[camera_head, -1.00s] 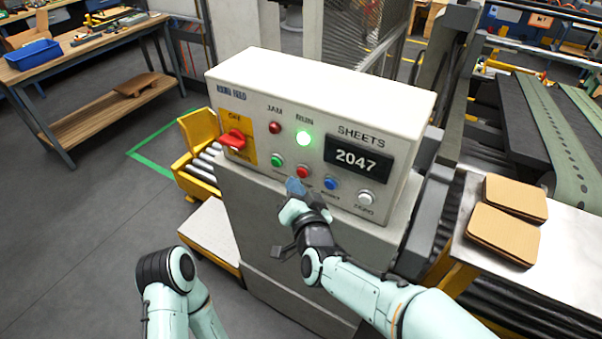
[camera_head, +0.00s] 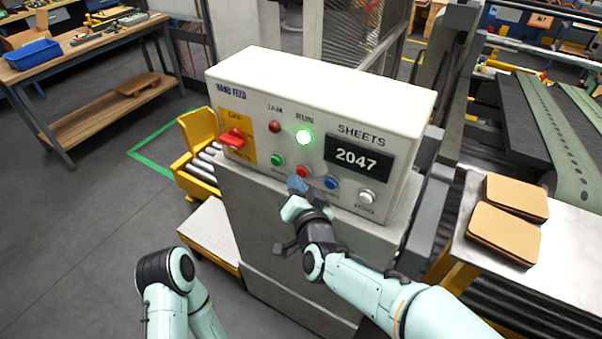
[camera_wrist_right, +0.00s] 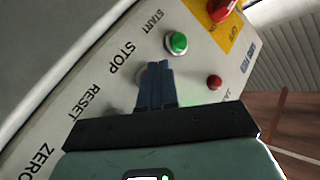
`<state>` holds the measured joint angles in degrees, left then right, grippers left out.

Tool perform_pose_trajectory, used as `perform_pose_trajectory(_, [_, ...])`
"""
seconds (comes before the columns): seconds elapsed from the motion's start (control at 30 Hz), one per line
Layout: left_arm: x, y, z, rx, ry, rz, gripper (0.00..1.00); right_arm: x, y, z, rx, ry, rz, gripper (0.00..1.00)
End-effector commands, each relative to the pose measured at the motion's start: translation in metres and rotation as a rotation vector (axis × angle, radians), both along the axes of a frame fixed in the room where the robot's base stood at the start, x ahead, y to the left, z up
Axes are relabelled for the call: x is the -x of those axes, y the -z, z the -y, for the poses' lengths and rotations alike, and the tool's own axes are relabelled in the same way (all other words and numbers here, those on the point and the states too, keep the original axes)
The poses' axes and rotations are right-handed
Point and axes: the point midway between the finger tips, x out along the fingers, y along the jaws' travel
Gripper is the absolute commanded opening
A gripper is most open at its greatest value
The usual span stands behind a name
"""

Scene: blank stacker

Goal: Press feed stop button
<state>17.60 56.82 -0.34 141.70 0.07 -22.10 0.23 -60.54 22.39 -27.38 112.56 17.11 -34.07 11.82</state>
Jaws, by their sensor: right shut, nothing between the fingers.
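The red stop button (camera_head: 303,172) sits on the control box front between a green button (camera_head: 277,160) and a blue button (camera_head: 331,183). My right gripper (camera_head: 297,184) is shut and empty, its blue fingertips just below the red button in the head view. In the right wrist view the closed fingertips (camera_wrist_right: 156,68) lie beside the STOP label (camera_wrist_right: 122,58) and hide the red button. I cannot tell whether they touch it. The green start button (camera_wrist_right: 176,42) shows beyond them. My left arm is at the lower left; its gripper is out of view.
The green RUN lamp (camera_head: 304,137) is lit and the JAM lamp (camera_head: 274,127) looks dark red. The SHEETS counter (camera_head: 357,159) reads 2047. A red rotary switch (camera_head: 232,139) is at the left, a white button (camera_head: 367,198) at the right. Cardboard stacks (camera_head: 504,232) lie right.

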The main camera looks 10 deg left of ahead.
Motion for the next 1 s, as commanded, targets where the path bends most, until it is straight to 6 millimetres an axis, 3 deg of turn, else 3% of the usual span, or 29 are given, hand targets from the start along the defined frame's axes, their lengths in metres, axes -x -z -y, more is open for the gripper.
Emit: perform_pose_trajectory(1.0, [0.0016, 0.0045, 0.0, 0.0, 0.0, -0.002, 0.85, -0.0087, 0.0, 0.003, 0.001, 0.0, 0.001, 0.0])
